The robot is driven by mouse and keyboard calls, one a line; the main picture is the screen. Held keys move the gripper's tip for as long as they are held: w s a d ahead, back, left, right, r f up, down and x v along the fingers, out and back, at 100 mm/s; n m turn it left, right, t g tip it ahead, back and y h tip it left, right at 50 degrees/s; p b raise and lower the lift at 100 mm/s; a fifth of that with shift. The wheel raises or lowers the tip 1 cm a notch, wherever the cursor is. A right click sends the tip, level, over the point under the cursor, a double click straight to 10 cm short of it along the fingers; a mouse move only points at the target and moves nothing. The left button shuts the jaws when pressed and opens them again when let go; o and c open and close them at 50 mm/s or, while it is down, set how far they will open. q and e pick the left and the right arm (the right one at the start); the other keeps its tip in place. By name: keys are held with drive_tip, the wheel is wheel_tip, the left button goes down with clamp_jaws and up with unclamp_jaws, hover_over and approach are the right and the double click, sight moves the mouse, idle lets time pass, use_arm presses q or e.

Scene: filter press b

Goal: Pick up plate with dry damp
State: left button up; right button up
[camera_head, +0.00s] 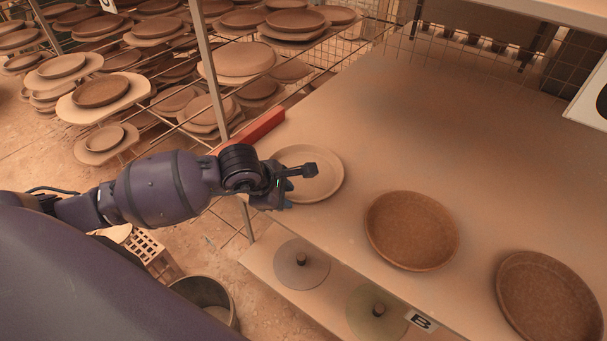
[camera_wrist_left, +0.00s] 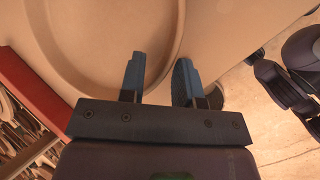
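A pale, dry-looking plate (camera_head: 327,174) lies at the table's left edge in the head view. It fills much of the upper left of the wrist view (camera_wrist_left: 100,35). Two darker brown plates, a middle one (camera_head: 411,230) and a right one (camera_head: 549,298), lie farther right along the near edge. My left gripper (camera_head: 297,185) is at the pale plate's near left side and hides part of it. In the wrist view my left gripper (camera_wrist_left: 160,78) has its fingers apart, around the plate's rim; contact cannot be told. My right gripper is not in view.
The table (camera_head: 440,130) is clear behind the plates. A red bar (camera_head: 256,130) and a metal rack post (camera_head: 210,75) stand close to my left arm. Racks with many plates fill the upper left. A lower shelf (camera_head: 330,285) holds two discs with knobs. A bucket (camera_head: 205,295) stands below.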

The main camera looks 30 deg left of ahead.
use_arm(q)
clamp_jaws()
idle(0.4)
